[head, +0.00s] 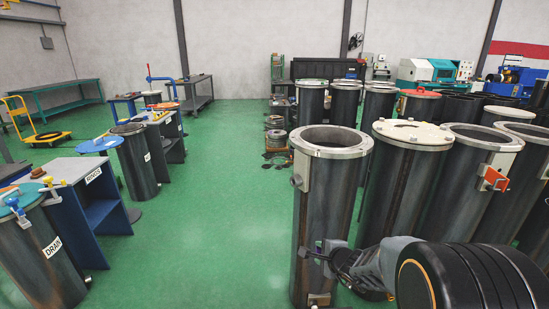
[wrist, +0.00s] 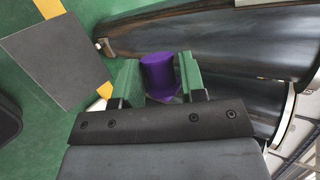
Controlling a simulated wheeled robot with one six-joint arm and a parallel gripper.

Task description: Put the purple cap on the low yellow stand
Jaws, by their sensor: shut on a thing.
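The purple cap (wrist: 157,72) shows in the wrist view between the two green fingers of my gripper (wrist: 158,76). My gripper is shut on it, one finger on each side. There my arm reaches in from the lower right, in front of the flanged cylinders. I cannot identify the low yellow stand with certainty; yellow strips (wrist: 49,8) show beside a flat grey plate (wrist: 58,62) in the wrist view.
Large dark flanged cylinders crowd the right; the nearest open one (head: 330,190) is close to my arm. A dark cylinder (wrist: 200,35) lies across the wrist view. Blue benches (head: 85,195) and drums line the left. A yellow trolley (head: 50,137) stands far left. The green aisle is clear.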

